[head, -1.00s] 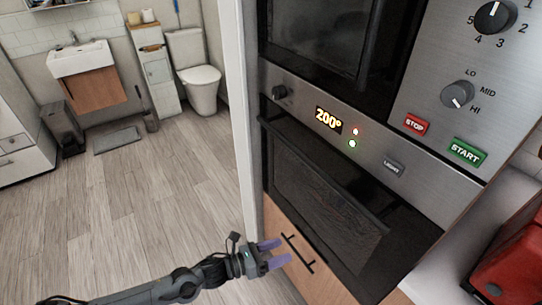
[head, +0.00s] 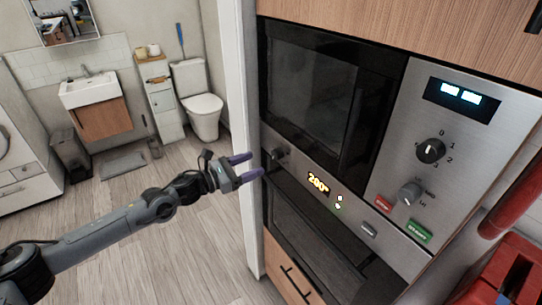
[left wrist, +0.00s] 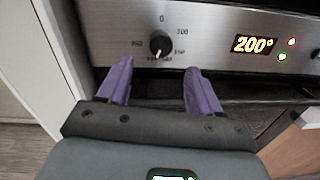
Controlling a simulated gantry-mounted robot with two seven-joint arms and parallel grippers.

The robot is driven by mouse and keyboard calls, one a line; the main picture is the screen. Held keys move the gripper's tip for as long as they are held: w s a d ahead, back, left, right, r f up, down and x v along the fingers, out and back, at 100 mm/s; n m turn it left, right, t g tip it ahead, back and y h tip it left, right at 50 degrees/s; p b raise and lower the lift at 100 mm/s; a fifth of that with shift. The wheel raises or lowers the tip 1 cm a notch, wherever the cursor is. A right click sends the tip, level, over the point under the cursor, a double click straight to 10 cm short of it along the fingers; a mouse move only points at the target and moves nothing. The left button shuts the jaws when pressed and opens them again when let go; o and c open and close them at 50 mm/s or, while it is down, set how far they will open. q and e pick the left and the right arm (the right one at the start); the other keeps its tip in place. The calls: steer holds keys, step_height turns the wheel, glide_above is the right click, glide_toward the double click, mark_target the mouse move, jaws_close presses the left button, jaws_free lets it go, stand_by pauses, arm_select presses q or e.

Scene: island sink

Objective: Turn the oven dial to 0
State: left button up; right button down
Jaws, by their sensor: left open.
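The oven dial (head: 279,155) is a dark round knob at the left end of the oven's steel panel. In the left wrist view the dial (left wrist: 160,43) has printed marks around it, with 0 at the top, and its pointer is toward the lower left. The display (head: 318,184) reads 200°, as it does in the left wrist view (left wrist: 253,44). My left gripper (head: 247,166) is open and empty, just left of the dial. In the left wrist view its purple fingertips (left wrist: 156,72) lie below and to either side of the dial, not closed on it. My right gripper is not in view.
Above the oven is a microwave (head: 315,90) with its own upper knob (head: 430,150) and lower knob (head: 409,194). A white wall edge (head: 235,120) stands close left of the oven. A red object (head: 505,275) is at the lower right. The floor at left is open.

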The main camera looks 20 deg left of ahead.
mark_target(274, 156)
arm_select(q)
steer(key=x, duration=0.7)
steer(key=shift+w+d, duration=0.2)
steer(key=shift+w, duration=0.05)
steer(key=c, duration=1)
steer(key=shift+c, duration=0.2)
